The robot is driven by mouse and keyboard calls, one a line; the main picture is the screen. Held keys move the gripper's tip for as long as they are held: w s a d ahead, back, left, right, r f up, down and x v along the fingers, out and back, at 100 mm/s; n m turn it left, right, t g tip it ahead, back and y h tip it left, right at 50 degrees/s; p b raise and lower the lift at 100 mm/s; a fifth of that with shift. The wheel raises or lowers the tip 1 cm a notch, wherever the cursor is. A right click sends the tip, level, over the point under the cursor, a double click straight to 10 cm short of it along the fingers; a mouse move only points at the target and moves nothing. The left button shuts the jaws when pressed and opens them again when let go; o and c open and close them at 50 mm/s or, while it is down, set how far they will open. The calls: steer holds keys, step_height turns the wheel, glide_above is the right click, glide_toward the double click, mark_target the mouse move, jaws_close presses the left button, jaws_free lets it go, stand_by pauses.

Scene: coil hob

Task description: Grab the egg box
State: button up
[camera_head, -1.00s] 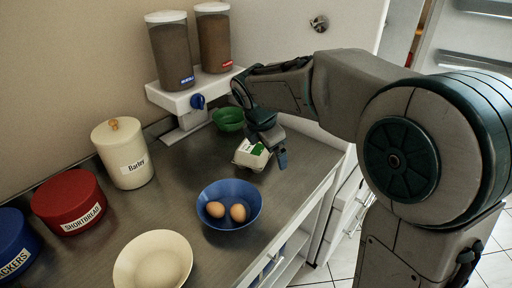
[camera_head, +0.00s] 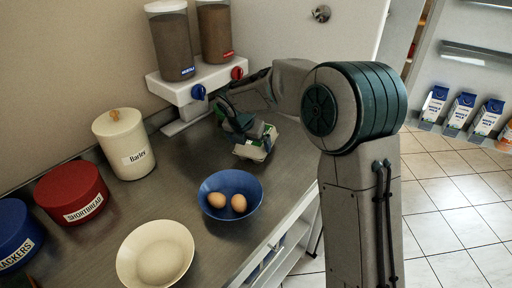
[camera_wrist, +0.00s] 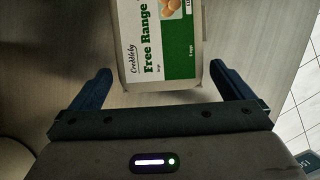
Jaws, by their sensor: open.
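The egg box (camera_head: 249,153) is a pale carton with a green and white label, standing on the steel worktop beyond the blue bowl. My gripper (camera_head: 252,136) is over it and hides part of it. In the wrist view the egg box (camera_wrist: 160,50) reads "Free Range" and runs off the top edge. My gripper (camera_wrist: 161,75) is open there, with one dark finger on each side of the box's near end. A narrow gap shows beside each finger. I cannot tell how far the fingertips are above the worktop.
A blue bowl (camera_head: 212,187) with two eggs stands in front of the box. A cream bowl (camera_head: 128,262), a red shortbread tin (camera_head: 70,190) and a barley jar (camera_head: 122,150) are to the left. The white dispenser stand (camera_head: 181,91) is close behind my gripper. The worktop edge is at right.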

steer(key=x, duration=0.5)
steer(key=shift+w, duration=0.25)
steer(key=c, duration=0.6)
steer(key=shift+c, duration=0.2)
steer(key=shift+r, duration=0.1)
